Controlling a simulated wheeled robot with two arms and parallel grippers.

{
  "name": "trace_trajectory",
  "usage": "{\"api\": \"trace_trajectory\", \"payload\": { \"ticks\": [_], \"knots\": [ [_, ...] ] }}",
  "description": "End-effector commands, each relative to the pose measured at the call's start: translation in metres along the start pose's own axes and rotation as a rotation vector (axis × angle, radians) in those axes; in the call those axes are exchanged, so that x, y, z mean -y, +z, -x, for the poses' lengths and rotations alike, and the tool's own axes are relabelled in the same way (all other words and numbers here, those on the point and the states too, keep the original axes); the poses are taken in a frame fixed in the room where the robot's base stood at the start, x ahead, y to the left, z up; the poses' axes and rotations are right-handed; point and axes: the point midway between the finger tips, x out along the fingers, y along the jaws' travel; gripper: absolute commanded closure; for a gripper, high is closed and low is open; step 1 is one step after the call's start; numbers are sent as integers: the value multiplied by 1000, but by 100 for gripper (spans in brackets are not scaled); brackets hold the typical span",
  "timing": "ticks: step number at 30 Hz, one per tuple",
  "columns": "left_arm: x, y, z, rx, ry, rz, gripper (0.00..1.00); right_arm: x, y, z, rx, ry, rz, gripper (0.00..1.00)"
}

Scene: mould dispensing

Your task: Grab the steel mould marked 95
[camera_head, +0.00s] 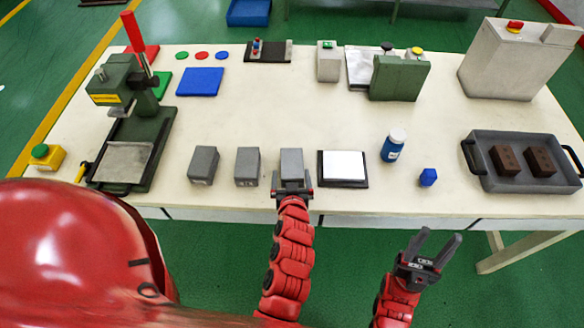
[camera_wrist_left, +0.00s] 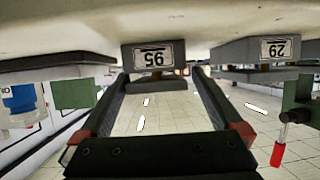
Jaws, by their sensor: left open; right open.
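The steel mould marked 95 (camera_head: 291,160) is a grey block near the table's front edge, rightmost of three similar blocks. In the left wrist view its label (camera_wrist_left: 153,57) appears upside down. My left gripper (camera_head: 292,182) is open at the mould's near end. Its fingers (camera_wrist_left: 161,80) are spread towards either side of the labelled face, and I cannot tell whether they touch it. Two other grey moulds stand to its left, the middle one (camera_head: 247,167) and the far left one (camera_head: 203,165). My right gripper (camera_head: 434,244) is open and empty, in front of the table.
A plate with a white top (camera_head: 343,167) lies close to the right of the mould. A green press (camera_head: 130,150) stands left. The table's middle is clear.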

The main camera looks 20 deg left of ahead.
Motion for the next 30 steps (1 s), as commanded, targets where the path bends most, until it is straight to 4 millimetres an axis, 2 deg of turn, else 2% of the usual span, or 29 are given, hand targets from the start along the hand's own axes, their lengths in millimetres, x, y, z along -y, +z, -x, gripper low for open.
{"api": "trace_trajectory", "payload": {
  "ticks": [6,12,21,23,30],
  "knots": [
    [-2,-1,-23,0,-3,-1,0,-1,-2,-15,0,0,0,50],
    [-3,2,-45,2,-2,0,0,-1,-4,-21,0,0,0,50],
    [-4,4,-50,1,0,-1,0,-1,-4,-21,0,0,0,50],
    [-4,4,-50,1,0,-1,7,-1,-4,-21,0,0,0,50],
    [-4,4,-50,1,0,-1,50,-1,-4,-21,0,0,0,50]
  ]
}}
